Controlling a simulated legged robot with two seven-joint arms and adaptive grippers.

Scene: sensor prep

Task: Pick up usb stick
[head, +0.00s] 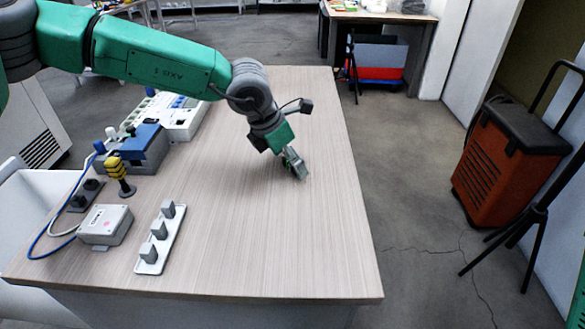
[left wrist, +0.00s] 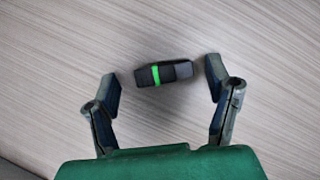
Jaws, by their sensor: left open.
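The usb stick (left wrist: 164,73) is a small black block with a bright green band. In the left wrist view it lies on the wood-grain table top, between the fingertips of my left gripper (left wrist: 162,82). The fingers are spread wide, with a gap showing on both sides of the stick. In the head view my left gripper (head: 296,168) points down at the table's right-middle part, and the stick is hidden there. My right gripper is in neither view.
On the table (head: 250,240), a white strip with grey blocks (head: 160,238), a grey box (head: 106,225), a yellow-topped plunger (head: 119,175) and a blue-grey device (head: 137,148) stand at left. The table's front and right are clear. An orange-black case (head: 508,165) stands on the floor.

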